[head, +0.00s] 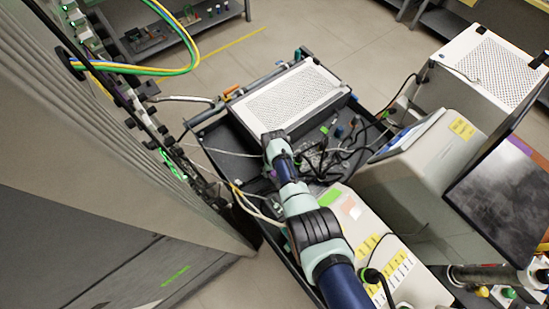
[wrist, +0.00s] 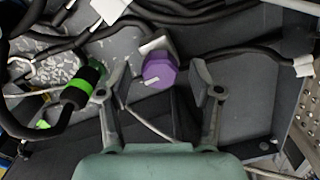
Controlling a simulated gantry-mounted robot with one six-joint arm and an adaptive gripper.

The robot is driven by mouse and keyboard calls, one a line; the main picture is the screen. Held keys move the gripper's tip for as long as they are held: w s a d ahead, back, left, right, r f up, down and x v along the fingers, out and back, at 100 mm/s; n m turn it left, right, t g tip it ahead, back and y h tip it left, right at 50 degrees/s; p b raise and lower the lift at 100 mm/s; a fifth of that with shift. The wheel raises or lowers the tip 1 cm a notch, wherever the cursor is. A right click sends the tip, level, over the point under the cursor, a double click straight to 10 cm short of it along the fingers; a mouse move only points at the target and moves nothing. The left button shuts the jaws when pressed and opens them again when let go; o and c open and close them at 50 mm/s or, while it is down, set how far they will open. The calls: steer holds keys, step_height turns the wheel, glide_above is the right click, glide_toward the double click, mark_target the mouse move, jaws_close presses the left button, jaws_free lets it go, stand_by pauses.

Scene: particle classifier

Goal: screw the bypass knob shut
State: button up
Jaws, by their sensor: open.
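The bypass knob looks to be the purple faceted knob (wrist: 159,70) with a pale mark on its face, in the upper middle of the wrist view. It sits in front of a grey metal fitting. My gripper (wrist: 160,92) is open, with one finger to the left and one to the right of the knob. The fingers look apart from it, and how far the knob lies beyond the fingertips is hard to tell. In the head view my arm reaches over the black cart (head: 225,140), and the knob is mostly hidden by the arm there.
A black and green cylindrical connector (wrist: 80,87) lies just left of the left finger. Black cables (wrist: 205,17) run around the knob. A white perforated box (head: 290,95) stands behind my arm in the head view. A tall grey cabinet (head: 90,150) stands at left.

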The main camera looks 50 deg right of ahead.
step_height(320, 180, up, 12)
stand_by(0.4)
